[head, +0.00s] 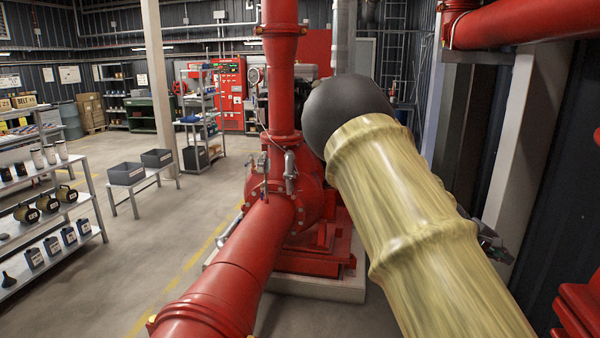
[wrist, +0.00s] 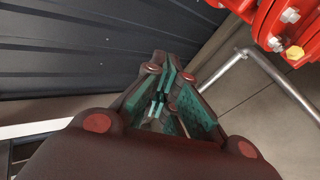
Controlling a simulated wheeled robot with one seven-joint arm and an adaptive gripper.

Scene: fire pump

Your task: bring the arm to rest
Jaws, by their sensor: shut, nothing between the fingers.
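My gripper (wrist: 160,98) shows in the wrist view, with dark fingers and green inner pads. Its fingertips are together and hold nothing. It points toward the dark ribbed wall (wrist: 90,45) and touches nothing that I can see. In the head view my arm, in a pale yellow sleeve with a dark grey round joint, fills the right middle. A small dark part shows past the sleeve's right edge and may be my gripper, but it is mostly hidden.
A red pump (head: 290,190) with thick pipes stands just left of my arm. A red pipe (head: 540,22) runs overhead at right. In the wrist view a red flange (wrist: 290,25) and a grey metal rail (wrist: 275,75) are near. Open floor (head: 150,240) lies at left.

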